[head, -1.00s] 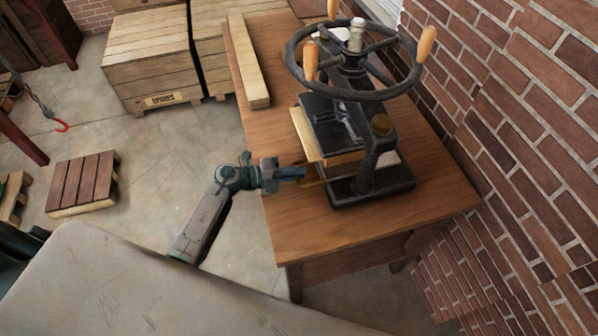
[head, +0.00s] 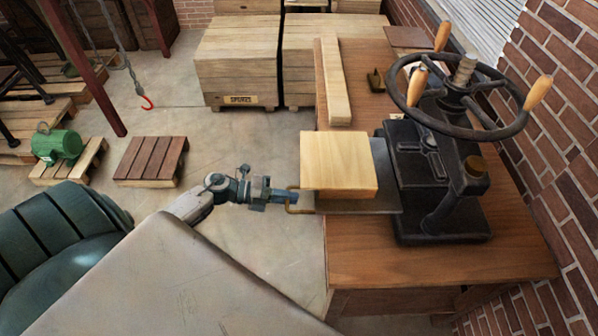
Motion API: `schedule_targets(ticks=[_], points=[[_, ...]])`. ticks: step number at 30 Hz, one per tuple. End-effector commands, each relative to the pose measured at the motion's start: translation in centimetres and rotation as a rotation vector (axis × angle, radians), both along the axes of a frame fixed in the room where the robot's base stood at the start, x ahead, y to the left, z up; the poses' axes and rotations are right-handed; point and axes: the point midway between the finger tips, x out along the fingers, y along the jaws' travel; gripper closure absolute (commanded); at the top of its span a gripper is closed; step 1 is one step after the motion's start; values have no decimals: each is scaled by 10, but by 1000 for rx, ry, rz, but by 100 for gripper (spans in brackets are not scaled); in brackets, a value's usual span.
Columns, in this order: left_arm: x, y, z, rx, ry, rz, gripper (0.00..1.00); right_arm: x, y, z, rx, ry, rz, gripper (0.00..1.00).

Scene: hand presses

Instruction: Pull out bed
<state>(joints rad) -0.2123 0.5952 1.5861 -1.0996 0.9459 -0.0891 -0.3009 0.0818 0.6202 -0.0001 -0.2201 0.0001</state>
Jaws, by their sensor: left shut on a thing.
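The hand press (head: 440,218) stands on the wooden table, with a black frame and a large wheel (head: 416,117) with wooden handles on top. Its flat grey bed (head: 385,170) sticks out to the left of the frame, past the table's left edge. A pale wooden block (head: 340,160) lies on the bed. A brass-coloured handle (head: 291,207) is at the bed's left end. My left gripper (head: 288,196) is shut on this handle. My right gripper is not in view.
The table (head: 380,262) has bare room in front of the press. A long wooden beam (head: 335,85) and a small bracket (head: 375,80) lie behind. A brick wall (head: 565,110) closes the right. Crates (head: 238,55) and a pallet (head: 150,158) stand on the floor.

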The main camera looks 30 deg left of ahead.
Motion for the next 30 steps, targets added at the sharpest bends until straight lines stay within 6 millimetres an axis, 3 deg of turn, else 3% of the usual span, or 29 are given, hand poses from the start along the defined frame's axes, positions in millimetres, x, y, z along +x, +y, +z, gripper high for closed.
schedule_targets(ticks=[6, 18, 19, 21, 30], points=[[-4, 6, -1, 1, 0, 1, 100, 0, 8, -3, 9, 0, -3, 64], [-5, 7, 0, 1, 0, 1, 100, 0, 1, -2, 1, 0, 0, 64], [-5, 7, 0, 1, 0, 1, 85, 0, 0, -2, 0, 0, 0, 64], [-4, 7, 0, 1, 0, 1, 74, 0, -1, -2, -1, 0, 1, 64], [-5, 8, 0, 1, 1, 0, 74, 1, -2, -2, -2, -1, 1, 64]])
